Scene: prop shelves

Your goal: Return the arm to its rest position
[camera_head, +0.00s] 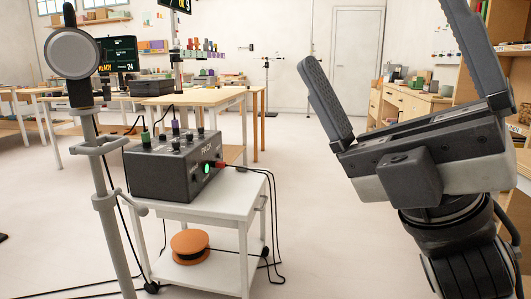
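My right gripper (380,33) is raised at the right of the head view, with its arm coming up from the lower right corner. Its two dark ribbed fingers are spread wide apart, with nothing between them. My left gripper is not in view.
A white cart (229,201) carries a dark box marked PACK (165,173) with a lit green light; an orange spool (188,246) sits below. A grey stand (107,215) is at left. Cables lie around the cart. Wooden shelves (480,58) are behind my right gripper. Floor between is clear.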

